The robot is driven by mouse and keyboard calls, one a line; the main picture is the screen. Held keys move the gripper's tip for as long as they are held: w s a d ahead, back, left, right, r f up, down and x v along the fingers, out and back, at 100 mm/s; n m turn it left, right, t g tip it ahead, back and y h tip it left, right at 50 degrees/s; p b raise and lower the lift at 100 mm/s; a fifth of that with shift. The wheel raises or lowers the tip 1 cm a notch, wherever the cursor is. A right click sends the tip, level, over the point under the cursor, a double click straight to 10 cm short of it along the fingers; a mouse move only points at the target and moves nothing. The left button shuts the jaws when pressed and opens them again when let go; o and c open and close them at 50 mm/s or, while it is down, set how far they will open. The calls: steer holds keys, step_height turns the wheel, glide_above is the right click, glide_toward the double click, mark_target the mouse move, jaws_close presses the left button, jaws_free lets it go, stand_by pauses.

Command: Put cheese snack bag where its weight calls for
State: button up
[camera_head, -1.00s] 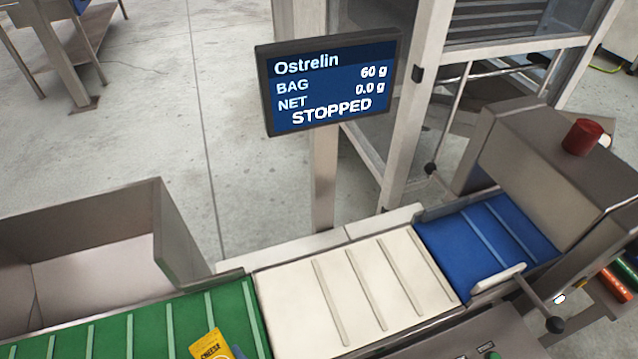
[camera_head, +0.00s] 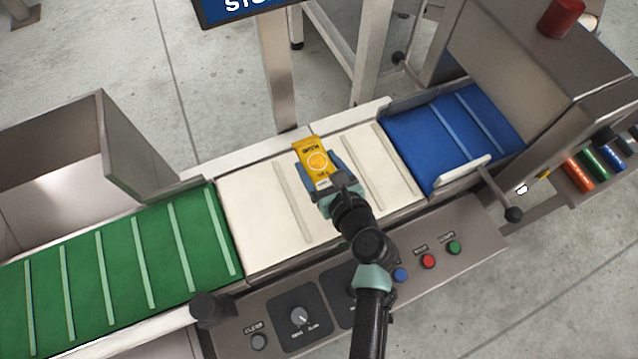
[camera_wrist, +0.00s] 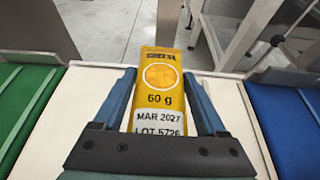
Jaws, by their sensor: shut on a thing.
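My gripper (camera_head: 324,181) is shut on the yellow cheese snack bag (camera_head: 313,158) over the white belt (camera_head: 260,215). In the wrist view the bag (camera_wrist: 163,77) stands between my two blue fingers (camera_wrist: 160,110). Its face reads "60 g", "MAR 2027" and a lot number partly cut off by my gripper. I cannot tell whether the bag touches the white belt. The green belt (camera_head: 150,250) lies to the left and the blue belt (camera_head: 425,135) to the right. The display (camera_head: 245,8) is mostly out of view.
A panel with a knob (camera_head: 299,316), a blue button (camera_head: 400,275), a red button (camera_head: 428,261) and a green button (camera_head: 454,247) runs along the front. A metal bin (camera_head: 110,150) stands behind the green belt. A metal housing (camera_head: 535,60) covers the blue belt's far end.

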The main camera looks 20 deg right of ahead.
step_height(320, 180, down, 9)
steer(key=b, duration=0.3)
steer(key=shift+r, duration=0.2)
steer(key=o, duration=1.4)
steer(key=shift+f, duration=0.1)
steer(key=shift+o, duration=0.2)
steer(key=shift+s+r, duration=0.25)
steer(key=shift+s, duration=0.05)
steer(key=p+v, duration=0.1)
steer(key=v, duration=1)
steer(key=shift+s+r, duration=0.1)
steer(key=shift+s, duration=0.15)
